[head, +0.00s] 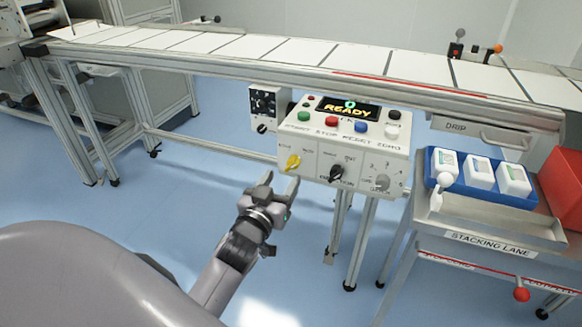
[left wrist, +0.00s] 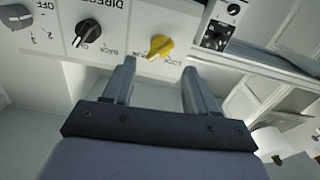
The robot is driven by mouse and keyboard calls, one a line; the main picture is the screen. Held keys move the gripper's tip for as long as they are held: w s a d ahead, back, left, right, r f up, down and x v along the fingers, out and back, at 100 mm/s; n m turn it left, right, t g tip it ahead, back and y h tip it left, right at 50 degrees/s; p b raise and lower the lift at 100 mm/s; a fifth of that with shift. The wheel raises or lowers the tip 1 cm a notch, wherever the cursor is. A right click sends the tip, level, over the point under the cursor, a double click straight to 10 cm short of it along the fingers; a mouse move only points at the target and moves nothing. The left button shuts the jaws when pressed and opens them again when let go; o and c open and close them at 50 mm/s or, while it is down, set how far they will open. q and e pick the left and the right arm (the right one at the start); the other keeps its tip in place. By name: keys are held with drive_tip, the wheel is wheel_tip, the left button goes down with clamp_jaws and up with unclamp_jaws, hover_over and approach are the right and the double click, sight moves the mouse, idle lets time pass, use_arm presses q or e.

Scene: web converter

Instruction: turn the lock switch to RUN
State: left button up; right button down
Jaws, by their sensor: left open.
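The lock switch is a yellow knob (head: 293,162) at the lower left of the white control panel (head: 310,135). It also shows in the left wrist view (left wrist: 159,46), with a printed label beside it that looks like LOCK. I cannot tell for sure which position it points to. My left gripper (head: 281,183) is open and empty, just below and in front of the yellow knob. In the left wrist view its two fingers (left wrist: 159,72) point towards the knob, which lies just beyond the tips, not between them. My right gripper is out of view.
A black direction knob (head: 336,173) and a grey numbered knob (head: 382,183) sit right of the yellow one. Coloured buttons and a READY display (head: 348,107) are above. A conveyor (head: 250,48) runs behind. A blue tray (head: 470,187) stands at right.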

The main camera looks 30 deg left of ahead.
sight(290, 167)
use_arm(q)
drive_tip(key=shift+b+x, duration=0.4)
drive_tip(key=shift+x, duration=3)
